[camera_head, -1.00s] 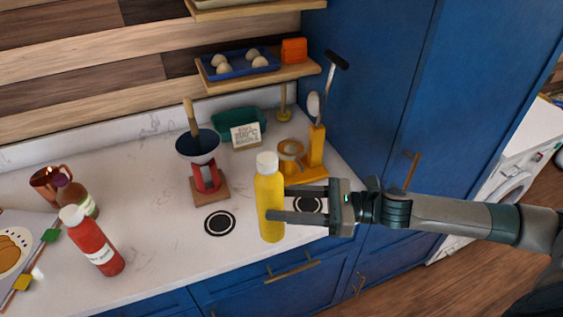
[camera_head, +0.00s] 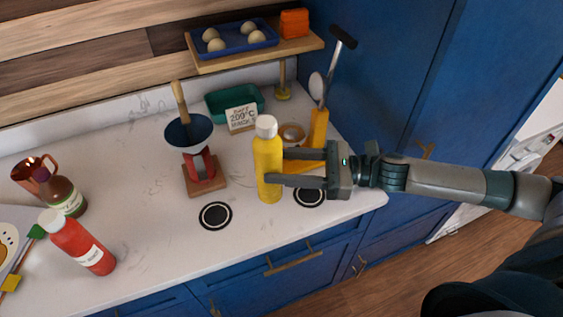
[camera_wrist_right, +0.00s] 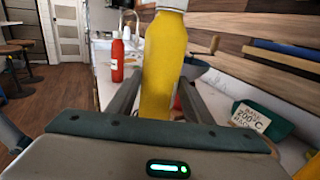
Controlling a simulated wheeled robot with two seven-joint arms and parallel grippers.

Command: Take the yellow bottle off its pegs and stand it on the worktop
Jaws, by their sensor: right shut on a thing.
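The yellow bottle (camera_head: 268,165) with a white cap is upright between the fingers of my right gripper (camera_head: 277,167), which is shut on it. It is over the right part of the worktop (camera_head: 130,245); I cannot tell whether its base touches the surface. The right wrist view also shows the yellow bottle (camera_wrist_right: 163,65) between both fingers, its cap cut off by the top edge. I cannot make out the pegs. My left gripper is out of view.
Two dark ringed discs, one left (camera_head: 215,215) and one right (camera_head: 310,197), lie near the bottle. A red stand with a dark bowl (camera_head: 190,135), a sign (camera_head: 241,118), a green tray (camera_head: 222,104) and a yellow utensil holder (camera_head: 318,128) surround it. A red bottle (camera_head: 80,243) stands left.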

